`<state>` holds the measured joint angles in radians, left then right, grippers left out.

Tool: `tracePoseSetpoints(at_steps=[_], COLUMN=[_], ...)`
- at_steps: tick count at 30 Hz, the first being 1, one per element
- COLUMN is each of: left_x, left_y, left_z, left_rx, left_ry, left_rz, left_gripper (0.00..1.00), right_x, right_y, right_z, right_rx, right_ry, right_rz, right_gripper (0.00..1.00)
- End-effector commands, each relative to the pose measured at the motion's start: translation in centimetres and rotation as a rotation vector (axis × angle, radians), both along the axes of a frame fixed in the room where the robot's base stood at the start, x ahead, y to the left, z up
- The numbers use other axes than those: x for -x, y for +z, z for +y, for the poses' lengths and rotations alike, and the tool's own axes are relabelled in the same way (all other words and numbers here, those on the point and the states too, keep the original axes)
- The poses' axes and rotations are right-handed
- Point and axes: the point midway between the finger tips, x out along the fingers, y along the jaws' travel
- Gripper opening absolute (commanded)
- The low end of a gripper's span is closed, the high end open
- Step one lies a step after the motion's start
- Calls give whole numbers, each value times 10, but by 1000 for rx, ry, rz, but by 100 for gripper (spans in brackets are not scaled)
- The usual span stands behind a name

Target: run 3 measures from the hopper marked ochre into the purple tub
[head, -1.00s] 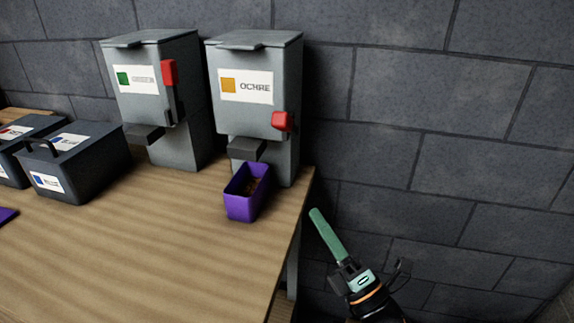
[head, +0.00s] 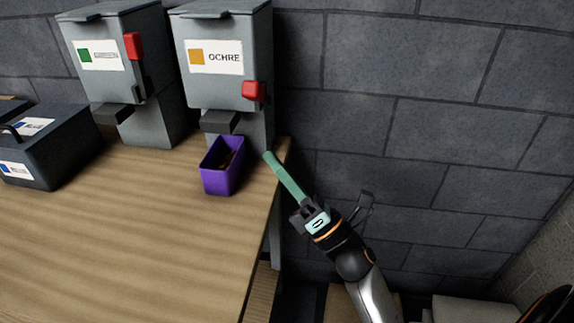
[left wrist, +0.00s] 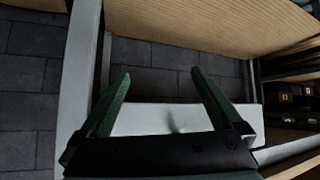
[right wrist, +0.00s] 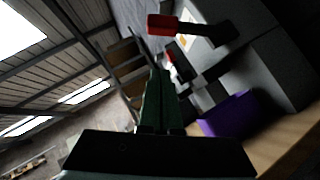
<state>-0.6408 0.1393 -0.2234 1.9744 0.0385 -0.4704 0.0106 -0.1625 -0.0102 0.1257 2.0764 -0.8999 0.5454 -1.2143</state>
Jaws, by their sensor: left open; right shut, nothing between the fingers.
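The ochre hopper (head: 220,88) is grey with an orange swatch and an "OCHRE" label, at the right end of the bench. Its red-ended lever (head: 254,91) is on its right side; the red end also shows in the right wrist view (right wrist: 162,24). The purple tub (head: 222,180) stands upright below the dark spout (head: 220,121), with some brownish material inside; it also shows in the right wrist view (right wrist: 232,114). My right gripper (head: 268,156) is shut and empty, right of the tub and below the lever. My left gripper (left wrist: 160,78) is open and empty.
A second grey hopper (head: 155,120) with a green swatch and its own red lever (head: 133,46) stands to the left. A dark labelled box (head: 50,150) is farther left. The bench front (head: 130,240) is clear. A block wall stands behind.

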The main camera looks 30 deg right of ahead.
Motion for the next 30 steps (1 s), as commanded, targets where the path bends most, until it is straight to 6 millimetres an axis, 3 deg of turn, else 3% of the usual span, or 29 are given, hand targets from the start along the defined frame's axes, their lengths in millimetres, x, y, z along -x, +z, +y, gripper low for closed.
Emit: tracePoseSetpoints(at_steps=[1, 7, 12, 30], left_x=[0, 9, 16, 18], left_y=[6, 8, 13, 14], left_z=[4, 11, 18, 21], left_rx=[-5, -15, -22, -21], left_ry=[6, 18, 31, 42], left_rz=[-1, 11, 18, 16], left_gripper=[100, 100, 100, 100], right_x=[-9, -40, -51, -57], right_y=[13, 36, 56, 64], right_z=[4, 17, 8, 3], right_rx=[1, 0, 3, 0], right_ry=[1, 1, -1, -1], right_rz=[-4, -3, -1, 3], right_gripper=[0, 0, 0, 0])
